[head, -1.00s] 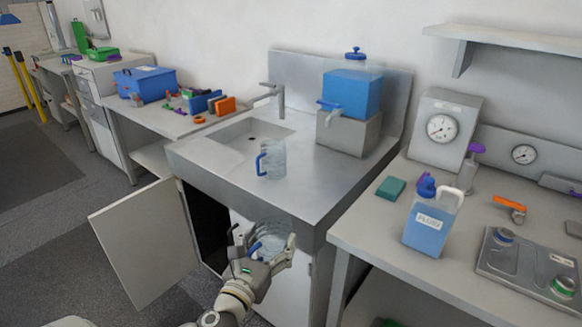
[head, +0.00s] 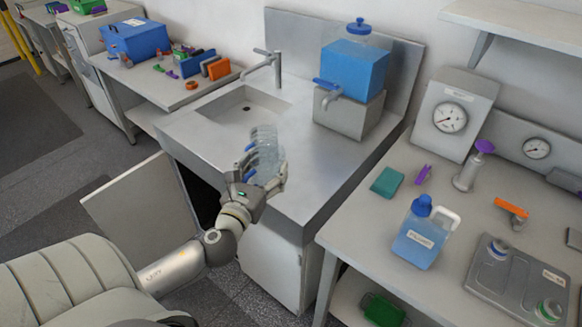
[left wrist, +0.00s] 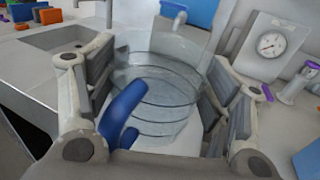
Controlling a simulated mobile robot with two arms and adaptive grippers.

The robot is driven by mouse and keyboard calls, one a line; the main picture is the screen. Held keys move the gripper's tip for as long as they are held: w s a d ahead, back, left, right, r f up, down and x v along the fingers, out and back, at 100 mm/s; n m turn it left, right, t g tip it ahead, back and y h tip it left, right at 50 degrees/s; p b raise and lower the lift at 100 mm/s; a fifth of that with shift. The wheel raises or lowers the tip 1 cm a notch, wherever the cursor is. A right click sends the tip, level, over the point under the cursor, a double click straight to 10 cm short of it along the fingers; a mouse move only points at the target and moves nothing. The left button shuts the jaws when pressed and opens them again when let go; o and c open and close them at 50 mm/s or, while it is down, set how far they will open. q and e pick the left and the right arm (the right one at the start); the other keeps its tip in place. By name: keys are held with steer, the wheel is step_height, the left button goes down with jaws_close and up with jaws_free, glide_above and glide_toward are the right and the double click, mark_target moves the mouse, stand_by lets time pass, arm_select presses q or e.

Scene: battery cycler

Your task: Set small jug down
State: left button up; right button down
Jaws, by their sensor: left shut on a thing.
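My left gripper (head: 260,180) is shut on a small clear jug (head: 264,170) with a blue handle, at the front edge of the sink counter. In the left wrist view the held jug (left wrist: 160,105) sits between both fingers, its blue handle toward the camera. Whether the held jug's base touches the counter is hidden by the gripper. My right gripper is not in view.
The steel counter (head: 312,160) has a sink basin (head: 240,112) and tap on the left and a blue water tank (head: 354,72) at the back. A cabinet door (head: 135,205) stands open below. A labelled blue container (head: 420,240) stands on the right bench.

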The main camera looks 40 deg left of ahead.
arm_select(q)
steer(key=shift+w+d, duration=0.1)
steer(key=shift+w, duration=0.45)
steer(key=w+f, duration=0.3)
steer(key=w+f+b, duration=0.1)
steer(key=w+f, duration=0.1)
steer(key=w, duration=0.2)
steer(key=w+f, duration=0.3)
steer(key=shift+w+d+f, duration=0.1)
steer(key=shift+w+f, duration=0.25)
steer(key=shift+w, duration=0.05)
steer(key=f+b, duration=0.2)
steer(key=f, duration=0.1)
steer(key=shift+w, duration=0.3)
steer(key=shift+f, duration=0.25)
